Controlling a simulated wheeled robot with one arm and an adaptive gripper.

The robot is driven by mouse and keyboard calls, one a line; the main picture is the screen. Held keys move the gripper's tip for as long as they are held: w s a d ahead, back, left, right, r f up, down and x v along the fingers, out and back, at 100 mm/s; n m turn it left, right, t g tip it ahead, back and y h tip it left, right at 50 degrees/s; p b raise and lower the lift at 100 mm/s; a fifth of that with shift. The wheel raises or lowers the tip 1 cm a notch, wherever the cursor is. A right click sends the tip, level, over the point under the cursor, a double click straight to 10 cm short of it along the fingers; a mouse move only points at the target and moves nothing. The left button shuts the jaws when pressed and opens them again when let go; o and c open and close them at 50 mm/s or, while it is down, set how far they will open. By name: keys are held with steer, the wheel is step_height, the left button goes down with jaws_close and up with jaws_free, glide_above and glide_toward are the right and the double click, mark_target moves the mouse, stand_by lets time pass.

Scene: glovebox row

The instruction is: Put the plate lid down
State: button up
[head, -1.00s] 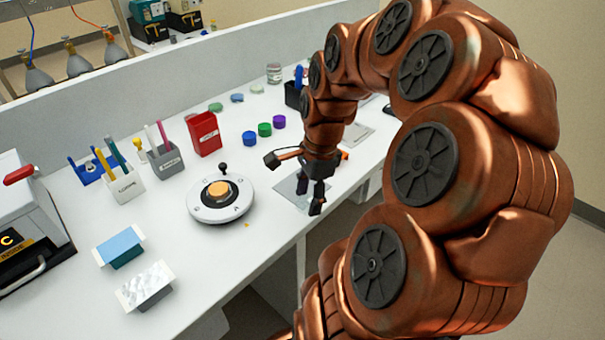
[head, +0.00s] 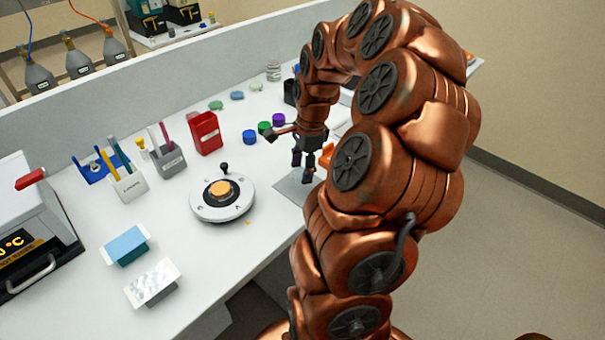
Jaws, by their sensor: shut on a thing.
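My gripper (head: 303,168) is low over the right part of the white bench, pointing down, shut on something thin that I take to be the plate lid. The lid is hard to make out between the dark fingers at this size. A flat grey, see-through-looking rectangle (head: 292,190) lies under and in front of the fingers, near the bench's front edge. I cannot tell whether the held lid touches it.
A white round device with an orange top (head: 221,193) stands left of my gripper. Blue (head: 249,137), green and purple caps lie behind it. A red bin (head: 205,133), pen holders (head: 129,183) and two small blocks (head: 125,246) stand further left. The bench's front edge is close.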

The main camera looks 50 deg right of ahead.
mark_target(302, 185)
step_height(302, 185, down, 3)
steer(key=shift+r+p, duration=0.1)
steer(key=shift+p, duration=0.55)
steer(key=shift+f+b, duration=0.3)
steer(key=shift+f, duration=0.05)
steer(key=o, duration=0.7)
steer(key=shift+r, duration=0.1)
steer(key=shift+o, duration=0.2)
steer(key=r+b, duration=0.1)
steer(key=r, duration=0.2)
steer(key=d+r+b, duration=0.1)
steer(key=r, duration=0.3)
steer(key=r+b, duration=0.1)
steer(key=r, duration=0.3)
steer(key=shift+s+d, duration=0.3)
steer(key=shift+a+r, duration=0.1)
steer(key=shift+r, duration=0.5)
